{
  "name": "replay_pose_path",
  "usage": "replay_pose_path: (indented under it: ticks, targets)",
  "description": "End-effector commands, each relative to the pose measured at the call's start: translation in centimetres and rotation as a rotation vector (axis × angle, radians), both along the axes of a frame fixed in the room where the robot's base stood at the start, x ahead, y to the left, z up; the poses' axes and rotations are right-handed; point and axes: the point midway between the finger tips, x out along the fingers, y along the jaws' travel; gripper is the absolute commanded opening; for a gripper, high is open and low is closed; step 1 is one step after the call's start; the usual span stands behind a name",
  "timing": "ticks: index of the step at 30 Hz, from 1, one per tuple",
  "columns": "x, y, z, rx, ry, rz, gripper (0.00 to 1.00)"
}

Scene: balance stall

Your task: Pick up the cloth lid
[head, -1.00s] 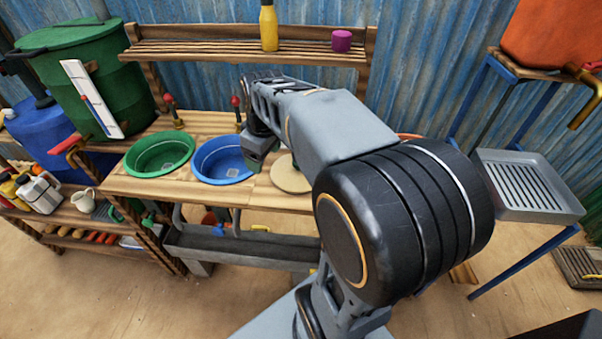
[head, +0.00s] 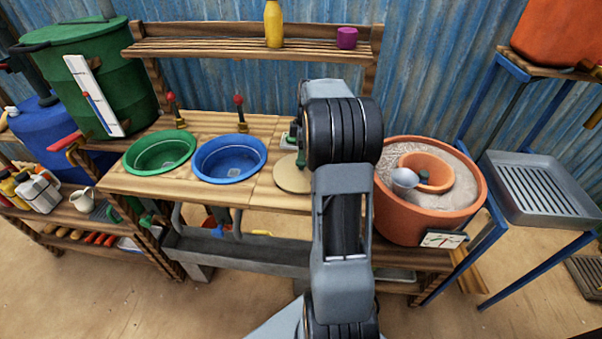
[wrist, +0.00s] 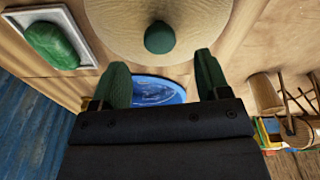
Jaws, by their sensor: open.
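The cloth lid (head: 290,180) is a round beige disc lying on the wooden counter, partly hidden by my arm in the head view. In the wrist view the lid (wrist: 110,22) fills the top middle, with a round green knob (wrist: 159,38) at its centre. My gripper (wrist: 162,72) is open with green fingertips spread apart. Nothing is between the fingers. The knob shows above the gap between them, apart from both. In the head view my gripper is mostly hidden behind my arm.
A blue basin (head: 229,175) and a green basin (head: 160,169) stand left of the lid. A green bar on a white dish (wrist: 52,44) lies beside it. A large clay pot (head: 425,219) with a smaller pot inside stands to the right. A shelf (head: 200,50) runs behind.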

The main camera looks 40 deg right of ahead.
Motion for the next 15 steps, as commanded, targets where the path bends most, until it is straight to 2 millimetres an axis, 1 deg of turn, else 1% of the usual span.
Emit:
replay_pose_path:
  ticks: [1, 5, 8, 15]
  targets:
    - [0.0, 0.1, -0.5, 0.001, 0.002, 0.000, 0.69]
    - [0.1, 0.2, -1.0, 0.000, 0.000, 0.000, 0.69]
    - [0.1, 0.2, -1.7, 0.001, 0.001, 0.000, 0.69]
    - [0.3, 0.4, -4.9, 0.001, 0.002, 0.000, 0.69]
